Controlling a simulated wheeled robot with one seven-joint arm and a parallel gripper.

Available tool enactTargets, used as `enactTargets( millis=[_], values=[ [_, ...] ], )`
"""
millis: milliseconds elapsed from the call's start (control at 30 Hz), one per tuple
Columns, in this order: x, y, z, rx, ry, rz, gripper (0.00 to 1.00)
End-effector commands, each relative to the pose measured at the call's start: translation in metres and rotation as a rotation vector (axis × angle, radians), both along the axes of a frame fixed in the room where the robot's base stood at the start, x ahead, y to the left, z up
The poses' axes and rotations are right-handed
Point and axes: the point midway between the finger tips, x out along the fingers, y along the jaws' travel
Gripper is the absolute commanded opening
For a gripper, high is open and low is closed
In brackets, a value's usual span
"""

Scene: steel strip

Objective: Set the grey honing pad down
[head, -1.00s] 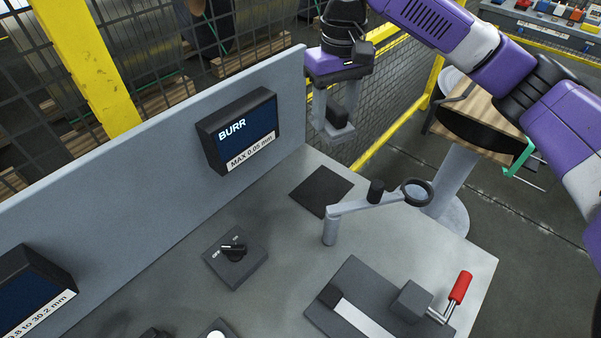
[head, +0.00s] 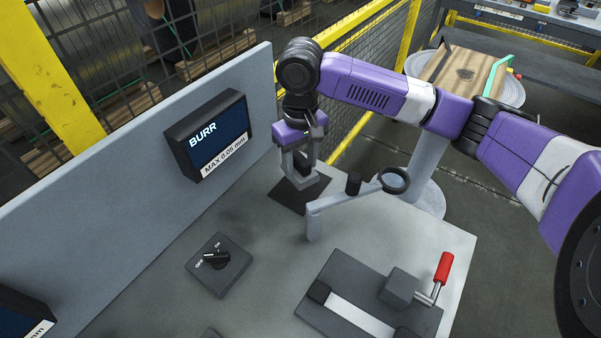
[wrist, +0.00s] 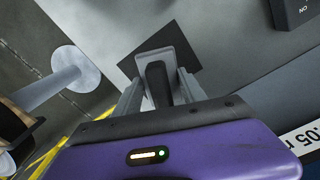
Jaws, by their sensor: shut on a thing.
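The grey honing pad (head: 311,182) has a light grey base and a dark upright grip. It is over the dark square mat (head: 283,194), near the back corner of the bench; I cannot tell whether it touches the mat. My gripper (head: 301,166) points down and is shut on the pad's dark grip. In the wrist view, the dark grip (wrist: 157,82) sits between the two grey fingers, with part of the mat (wrist: 186,50) beyond it. The arm and gripper partly hide the pad in the head view.
A grey magnifier arm (head: 340,199) stands just right of the mat. A BURR display (head: 213,135) is on the back panel (head: 120,215) to the left. An OFF/ON knob box (head: 219,264) and a red-handled clamp (head: 440,272) are nearer. Bare bench lies between them.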

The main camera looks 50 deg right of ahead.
Motion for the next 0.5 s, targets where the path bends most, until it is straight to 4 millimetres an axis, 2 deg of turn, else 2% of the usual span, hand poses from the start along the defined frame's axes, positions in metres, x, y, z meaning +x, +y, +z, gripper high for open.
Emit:
enactTargets(
  millis=[300, 500],
  values=[
    [0.0, 0.0, -0.039, 0.0, 0.001, -0.002, 0.06],
    [0.0, 0.0, -0.041, 0.0, 0.0, -0.001, 0.06]
  ],
)
